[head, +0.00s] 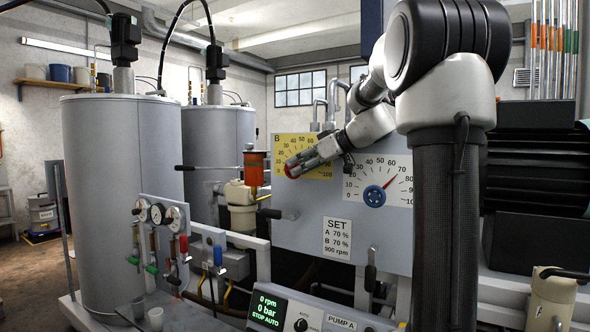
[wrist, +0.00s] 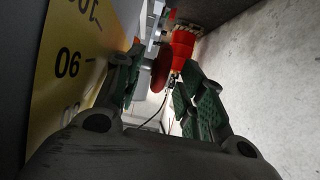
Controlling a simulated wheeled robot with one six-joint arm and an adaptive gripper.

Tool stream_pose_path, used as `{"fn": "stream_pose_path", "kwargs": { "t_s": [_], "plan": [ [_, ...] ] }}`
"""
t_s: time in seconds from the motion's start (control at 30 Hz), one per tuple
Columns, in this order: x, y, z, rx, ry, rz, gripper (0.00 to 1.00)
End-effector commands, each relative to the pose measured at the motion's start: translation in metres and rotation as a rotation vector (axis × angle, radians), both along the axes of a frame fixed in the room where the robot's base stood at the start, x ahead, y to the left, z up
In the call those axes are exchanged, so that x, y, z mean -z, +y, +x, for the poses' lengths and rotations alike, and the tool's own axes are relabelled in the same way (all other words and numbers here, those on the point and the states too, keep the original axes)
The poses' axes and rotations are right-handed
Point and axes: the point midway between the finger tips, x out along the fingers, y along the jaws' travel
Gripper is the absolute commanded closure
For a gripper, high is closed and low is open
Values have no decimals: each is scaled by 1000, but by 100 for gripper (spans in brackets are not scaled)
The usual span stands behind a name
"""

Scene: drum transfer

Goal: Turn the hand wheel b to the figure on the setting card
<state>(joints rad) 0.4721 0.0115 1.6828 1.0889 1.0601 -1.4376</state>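Hand wheel b is the red wheel (head: 289,171) at the yellow scale B (head: 284,143), at the left of the grey panel. My gripper (head: 298,163) is right in front of it and covers most of it. In the wrist view the red wheel (wrist: 160,68) shows edge-on beyond and between the spread fingers of my gripper (wrist: 164,72). The fingers look open, with a gap to the wheel; contact cannot be made out. Scale B's pointer is hidden. The setting card (head: 337,238) reads A 70 %, B 70 %, 900 rpm.
The blue wheel (head: 374,196) on the white scale (head: 377,180) has its red pointer near 70. An orange-red cup (head: 254,168) on a fitting stands close left of the gripper. A black-handled lever (head: 278,214) sticks out below.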

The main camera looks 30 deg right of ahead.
Motion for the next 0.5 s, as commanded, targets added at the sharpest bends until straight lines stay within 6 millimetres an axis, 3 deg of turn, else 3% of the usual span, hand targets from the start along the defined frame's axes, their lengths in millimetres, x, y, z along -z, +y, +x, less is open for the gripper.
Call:
{"fn": "stream_pose_path", "kwargs": {
  "t_s": [0.3,0.5],
  "plan": [
    [-32,-36,-51,4,-2,-3,61],
    [-41,-45,-67,2,0,-1,61]
  ]
}}
